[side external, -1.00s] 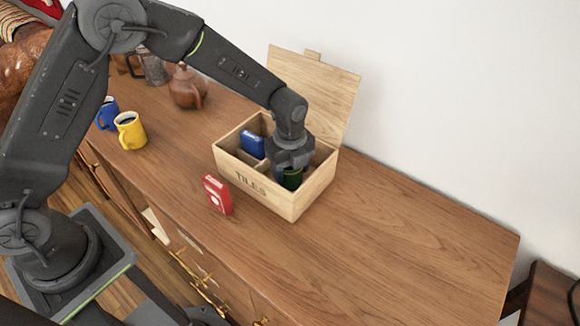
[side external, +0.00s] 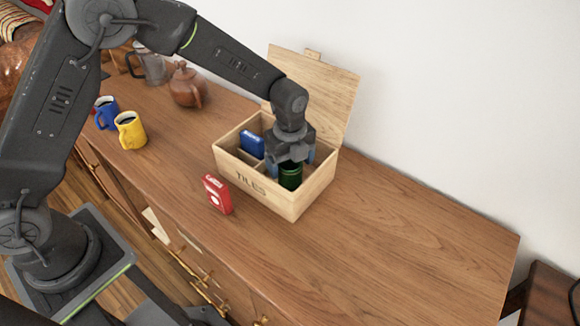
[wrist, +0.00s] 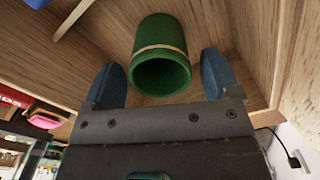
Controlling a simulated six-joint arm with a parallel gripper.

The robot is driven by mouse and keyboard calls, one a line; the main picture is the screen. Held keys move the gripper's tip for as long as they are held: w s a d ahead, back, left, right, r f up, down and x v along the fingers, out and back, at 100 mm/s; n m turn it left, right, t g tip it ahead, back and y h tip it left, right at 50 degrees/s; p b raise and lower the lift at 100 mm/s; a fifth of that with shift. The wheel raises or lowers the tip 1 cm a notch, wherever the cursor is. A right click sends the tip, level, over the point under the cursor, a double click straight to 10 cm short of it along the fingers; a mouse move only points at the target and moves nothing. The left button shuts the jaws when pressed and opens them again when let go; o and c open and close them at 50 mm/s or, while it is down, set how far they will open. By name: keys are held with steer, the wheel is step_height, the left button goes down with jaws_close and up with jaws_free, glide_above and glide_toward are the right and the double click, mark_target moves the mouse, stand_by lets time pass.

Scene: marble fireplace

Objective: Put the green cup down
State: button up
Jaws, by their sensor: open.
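The green cup (side external: 291,176) stands in the right compartment of the wooden box (side external: 292,206) marked TILES. In the wrist view the green cup (wrist: 162,45) shows its open mouth and a tan band near the rim. My gripper (side external: 290,162) is just above the cup, inside the box's opening. In the wrist view its two blue fingers stand apart on either side of the cup, with a gap visible at each side. The lower part of the cup is hidden by the box wall in the side view.
A blue box (side external: 252,144) sits in the left part of the wooden box, whose lid (side external: 318,88) stands open behind. A red box (side external: 217,194) stands in front. Yellow (side external: 130,131) and blue (side external: 106,113) mugs and a brown teapot (side external: 187,85) are left. The counter's right is clear.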

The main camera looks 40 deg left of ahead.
step_height(320, 180, up, 10)
steer(key=s+a+r+n+t, duration=0.3)
steer(key=s+a+r+n, duration=0.4)
steer(key=s+r+n, duration=0.35)
steer(key=s+a+n+t, duration=0.1)
steer(key=s+a+n, duration=0.1)
steer(key=s+n, duration=0.4)
steer(key=s+a+r+n+t, duration=0.1)
steer(key=s+a+n, duration=0.1)
steer(key=s+n, duration=0.4)
steer(key=shift+s+a+r+t, duration=0.3)
steer(key=shift+s+a, duration=0.05)
steer(key=shift+s, duration=0.6)
steer(key=shift+c, duration=0.5)
